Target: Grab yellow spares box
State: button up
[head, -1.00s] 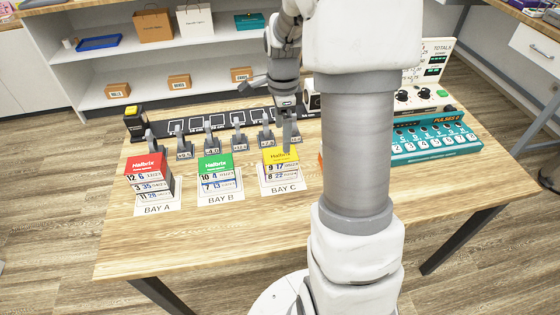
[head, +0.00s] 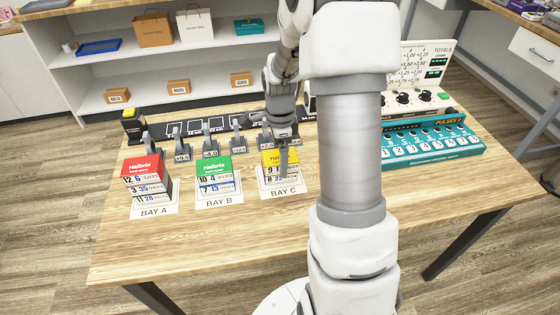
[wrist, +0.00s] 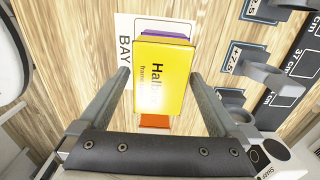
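In the wrist view the yellow box (wrist: 163,80) shows between the two spread fingers of my gripper (wrist: 160,74). The fingers are open, with a small gap at the left side of the box. The right fingertip looks very close to the box; I cannot tell if it touches.
A red box (head: 141,167) stands on BAY A and a green box (head: 215,165) on BAY B. Grey upright holders (head: 210,143) line up behind. A teal unit (head: 435,146) is at right. An orange thing (wrist: 155,122) lies near the yellow box. The front table is clear.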

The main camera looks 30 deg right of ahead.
jog(key=c, duration=1.3)
